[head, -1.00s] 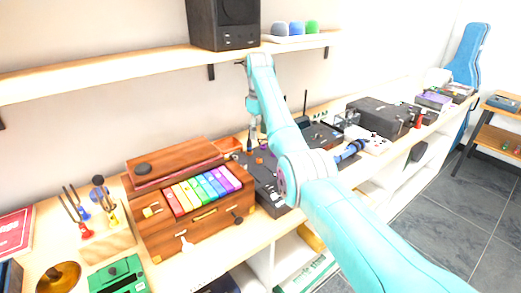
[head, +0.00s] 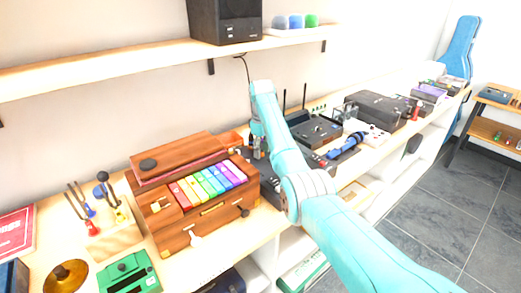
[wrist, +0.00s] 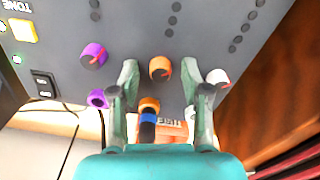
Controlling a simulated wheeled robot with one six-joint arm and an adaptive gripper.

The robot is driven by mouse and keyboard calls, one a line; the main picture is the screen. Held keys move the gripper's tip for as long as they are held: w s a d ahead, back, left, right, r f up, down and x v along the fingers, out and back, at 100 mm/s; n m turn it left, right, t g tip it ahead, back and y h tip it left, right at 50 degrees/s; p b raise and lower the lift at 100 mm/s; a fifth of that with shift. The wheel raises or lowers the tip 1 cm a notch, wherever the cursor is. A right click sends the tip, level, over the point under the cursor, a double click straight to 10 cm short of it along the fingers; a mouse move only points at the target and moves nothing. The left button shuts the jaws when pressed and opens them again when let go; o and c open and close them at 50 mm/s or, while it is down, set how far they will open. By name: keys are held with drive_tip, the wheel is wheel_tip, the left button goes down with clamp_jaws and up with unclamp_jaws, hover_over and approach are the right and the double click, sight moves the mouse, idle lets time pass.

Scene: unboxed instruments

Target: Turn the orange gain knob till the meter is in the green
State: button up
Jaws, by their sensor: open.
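The orange gain knob (wrist: 160,68) shows in the wrist view on a dark grey panel, with a red pointer mark on it. My gripper (wrist: 160,74) is open, its two fingers either side of the knob with gaps on both sides. A purple knob (wrist: 94,55) is left of the left finger. A white knob (wrist: 217,78) is just beyond the right finger. In the head view the dark instrument (head: 268,190) is largely hidden behind my arm. I cannot make out the meter in either view.
In the wrist view an orange socket with a blue-banded plug (wrist: 148,118) sits near the knob, between my fingers. A purple socket (wrist: 97,98) and black switch (wrist: 44,85) are left. A wooden instrument with coloured keys (head: 200,200) stands left of the dark one.

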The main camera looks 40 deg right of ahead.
drive_tip(key=shift+c, duration=0.2)
clamp_jaws()
drive_tip(key=m, duration=0.4)
drive_tip(key=shift+m, duration=2.3)
drive_tip(key=shift+o, duration=0.2)
unclamp_jaws()
